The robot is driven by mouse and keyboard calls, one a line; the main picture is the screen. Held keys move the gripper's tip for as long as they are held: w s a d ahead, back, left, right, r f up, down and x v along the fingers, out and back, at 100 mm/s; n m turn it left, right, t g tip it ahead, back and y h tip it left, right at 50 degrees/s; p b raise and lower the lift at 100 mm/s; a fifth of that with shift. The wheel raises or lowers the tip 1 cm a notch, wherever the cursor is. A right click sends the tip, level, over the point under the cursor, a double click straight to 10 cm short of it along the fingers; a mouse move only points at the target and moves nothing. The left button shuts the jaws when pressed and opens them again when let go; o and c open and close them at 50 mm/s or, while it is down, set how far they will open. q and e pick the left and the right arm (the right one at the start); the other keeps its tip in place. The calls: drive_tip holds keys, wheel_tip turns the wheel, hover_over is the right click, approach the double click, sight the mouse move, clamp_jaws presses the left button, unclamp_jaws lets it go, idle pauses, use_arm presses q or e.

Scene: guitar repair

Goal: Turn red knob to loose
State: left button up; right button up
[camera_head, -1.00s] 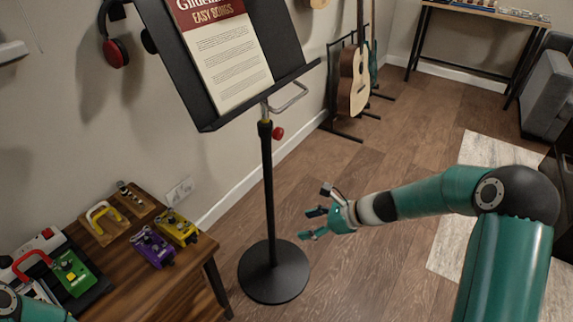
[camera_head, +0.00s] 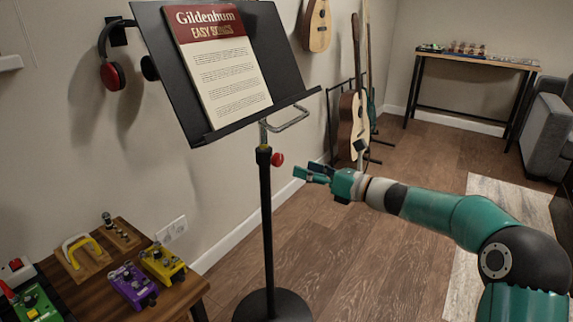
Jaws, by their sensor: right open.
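The red knob (camera_head: 277,159) sits on the right side of the black music stand's post (camera_head: 265,205), just below the tilted desk (camera_head: 180,85). My right gripper (camera_head: 304,174) is open and empty, with its fingers pointing left toward the knob. In the picture it is a little right of the knob and slightly lower, with a visible gap between them. My left gripper does not show.
A songbook (camera_head: 222,75) rests on the stand's desk. A wooden table (camera_head: 188,290) with a purple pedal (camera_head: 133,285) and a yellow pedal (camera_head: 162,263) is at the lower left. Guitars (camera_head: 352,122) stand behind. The floor right of the post is open.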

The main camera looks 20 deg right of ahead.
sight(281, 160)
drive_tip(key=x, duration=0.8)
drive_tip(key=shift+w, duration=0.1)
drive_tip(key=c, duration=1)
drive_tip(key=shift+d, duration=0.5)
drive_tip(key=shift+c, duration=0.7)
drive_tip(key=shift+a, duration=0.3)
drive_tip(key=shift+b, duration=0.35)
